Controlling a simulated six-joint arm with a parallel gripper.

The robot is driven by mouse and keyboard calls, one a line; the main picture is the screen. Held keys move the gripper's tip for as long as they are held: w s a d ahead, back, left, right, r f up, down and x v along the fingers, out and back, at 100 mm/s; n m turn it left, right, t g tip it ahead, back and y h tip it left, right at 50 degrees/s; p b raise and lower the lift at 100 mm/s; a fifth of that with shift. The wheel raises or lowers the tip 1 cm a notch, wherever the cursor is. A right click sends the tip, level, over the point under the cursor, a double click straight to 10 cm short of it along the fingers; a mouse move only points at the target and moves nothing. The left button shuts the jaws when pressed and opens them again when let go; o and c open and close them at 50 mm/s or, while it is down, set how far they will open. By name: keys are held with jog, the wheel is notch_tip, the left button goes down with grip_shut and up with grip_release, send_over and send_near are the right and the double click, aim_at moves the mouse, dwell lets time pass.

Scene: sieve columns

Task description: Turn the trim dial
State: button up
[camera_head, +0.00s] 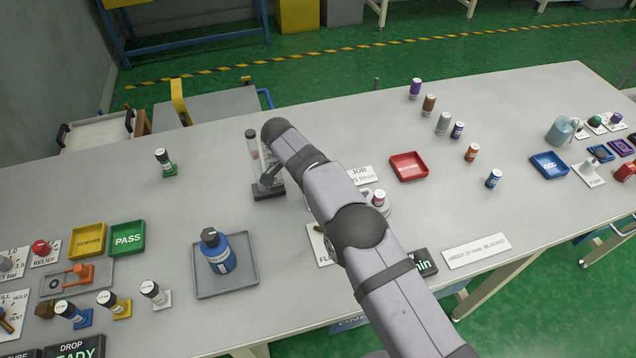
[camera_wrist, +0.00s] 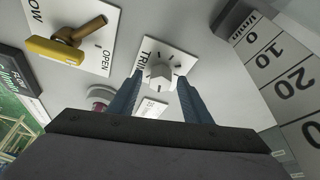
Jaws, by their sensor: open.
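The trim dial (camera_wrist: 161,76) is a pale knob on a white plate marked TRIM, with dark tick marks around it, in the middle of the wrist view. My gripper (camera_wrist: 159,80) is open, with one blue-grey finger on each side of the dial in the picture. I cannot tell whether either finger touches it or how far down they reach. In the head view my arm covers the dial, and my fingers cannot be made out.
A yellow-handled valve (camera_wrist: 55,50) on a plate marked OPEN lies left of the dial in the wrist view. A numbered scale (camera_wrist: 270,50) stands close on the right. In the head view, a clear tube column (camera_head: 252,146) stands beside my arm, and a red tray (camera_head: 409,178) lies right.

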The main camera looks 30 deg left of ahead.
jog(key=c, duration=1.1)
jog(key=shift+n+y+b, duration=0.3)
jog(key=shift+n+b, duration=0.15)
jog(key=shift+n, duration=0.25)
jog(key=o, duration=1.1)
